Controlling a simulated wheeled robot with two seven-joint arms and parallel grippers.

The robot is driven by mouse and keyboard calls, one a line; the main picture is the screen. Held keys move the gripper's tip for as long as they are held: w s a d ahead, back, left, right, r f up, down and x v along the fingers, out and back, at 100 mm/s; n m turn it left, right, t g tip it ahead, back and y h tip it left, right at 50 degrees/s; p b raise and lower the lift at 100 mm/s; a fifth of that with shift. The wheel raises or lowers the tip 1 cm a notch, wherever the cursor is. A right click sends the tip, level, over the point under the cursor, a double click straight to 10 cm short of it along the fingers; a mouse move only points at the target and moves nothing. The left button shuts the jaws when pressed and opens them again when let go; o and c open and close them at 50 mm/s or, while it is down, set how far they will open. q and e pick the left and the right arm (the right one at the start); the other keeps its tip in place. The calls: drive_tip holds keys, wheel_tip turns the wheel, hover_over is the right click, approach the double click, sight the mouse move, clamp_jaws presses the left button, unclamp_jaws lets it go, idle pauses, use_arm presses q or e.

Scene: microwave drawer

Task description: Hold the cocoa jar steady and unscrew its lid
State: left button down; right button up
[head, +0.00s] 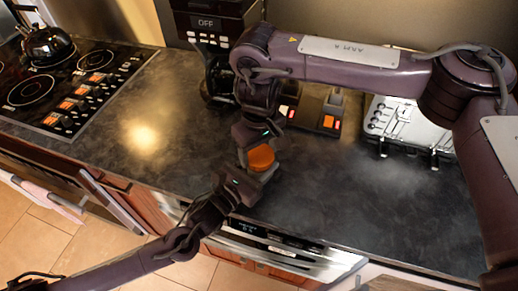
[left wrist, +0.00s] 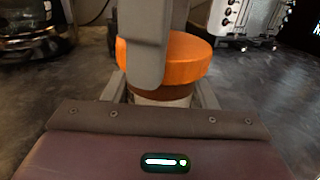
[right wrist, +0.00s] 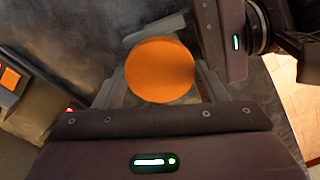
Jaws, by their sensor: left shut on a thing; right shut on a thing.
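The lid sits on the jar and also shows in the left wrist view (left wrist: 180,60) and from above in the right wrist view (right wrist: 160,70). My left gripper (head: 250,186) comes from the front and is shut on the jar's body below the lid. My right gripper (head: 257,150) comes from behind and above and is shut on the lid. A grey finger hides part of the lid and jar in the left wrist view.
The dark counter (head: 350,205) is clear to the right of the jar and to its left. A coffee maker (head: 215,75) and a toaster (head: 405,120) stand at the back. A cooktop (head: 70,85) with a kettle (head: 45,42) is at the left.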

drive_tip(key=n, duration=0.8)
drive_tip(key=shift+n, duration=0.4)
drive_tip(key=n, duration=0.6)
drive_tip(key=shift+n, duration=0.3)
drive_tip(key=n, duration=0.6)
drive_tip(key=shift+r, duration=0.1)
drive_tip(key=n, duration=1.3)
drive_tip(key=shift+d+n, duration=0.1)
drive_tip(key=shift+n, duration=0.2)
drive_tip(key=n, duration=0.4)
drive_tip(key=shift+n, duration=0.3)
drive_tip(key=n, duration=0.6)
drive_tip(key=shift+n, duration=0.3)
drive_tip(key=n, duration=0.6)
drive_tip(key=shift+r, duration=0.2)
drive_tip(key=shift+r, duration=1)
